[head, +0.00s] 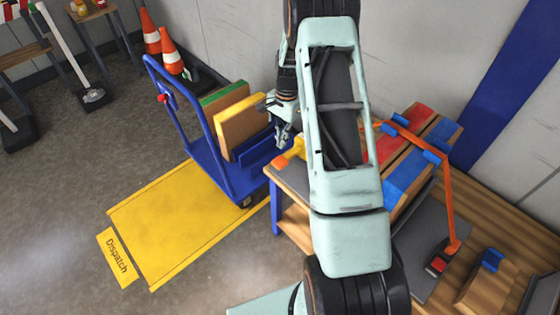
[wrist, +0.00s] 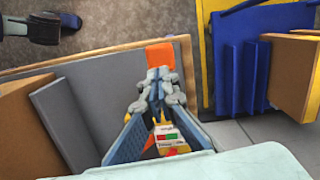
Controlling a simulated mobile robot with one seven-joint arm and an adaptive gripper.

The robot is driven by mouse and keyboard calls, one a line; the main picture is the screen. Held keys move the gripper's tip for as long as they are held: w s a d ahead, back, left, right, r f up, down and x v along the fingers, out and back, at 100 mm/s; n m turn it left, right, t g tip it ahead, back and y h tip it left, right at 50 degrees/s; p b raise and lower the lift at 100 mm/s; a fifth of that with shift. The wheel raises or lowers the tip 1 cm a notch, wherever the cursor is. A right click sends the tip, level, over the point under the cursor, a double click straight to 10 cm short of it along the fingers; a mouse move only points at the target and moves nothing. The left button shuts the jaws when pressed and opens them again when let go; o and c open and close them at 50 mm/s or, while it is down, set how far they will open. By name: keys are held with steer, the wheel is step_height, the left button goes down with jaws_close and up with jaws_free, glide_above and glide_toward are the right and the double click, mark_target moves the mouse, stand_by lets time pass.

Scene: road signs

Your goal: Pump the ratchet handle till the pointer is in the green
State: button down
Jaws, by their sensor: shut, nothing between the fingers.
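My gripper (head: 283,133) is shut and empty above the near-left corner of the workbench. In the wrist view its closed fingertips (wrist: 159,75) are in front of an orange piece (wrist: 160,55) at the bench edge; I cannot tell whether they touch. A yellow device (head: 294,149) is beside the gripper in the head view, partly hidden by my arm. In the wrist view a small gauge with red and green fields (wrist: 168,138) shows between the gripper's links. Its pointer is too small to read. The ratchet handle is not clearly distinguishable.
An orange strap (head: 450,200) crosses red and blue-marked boards on the workbench (head: 292,176). A blue trolley (head: 215,172) with boxes stands left of the bench. Cones (head: 170,52) stand by the wall.

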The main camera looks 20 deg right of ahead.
mark_target(280, 160)
steer(key=shift+s+a+f+b, duration=0.15)
steer(key=shift+f+b, duration=0.6)
steer(key=shift+f, duration=0.8)
steer(key=shift+a+f+b, duration=0.1)
steer(key=shift+f+b, duration=0.6)
steer(key=shift+f, duration=0.85)
step_height(280, 160, down, 4)
steer(key=b, duration=0.3)
steer(key=shift+f, duration=0.1)
steer(key=shift+r, duration=0.2)
steer(key=shift+w+d+r, duration=0.25)
steer(key=shift+w+d, duration=0.15)
steer(key=shift+d, duration=0.3)
steer(key=shift+w+d+r, duration=0.25)
steer(key=shift+w+d, duration=0.1)
steer(key=shift+d, duration=0.35)
step_height(280, 160, up, 12)
steer(key=shift+w+d, duration=0.25)
steer(key=shift+d, duration=0.15)
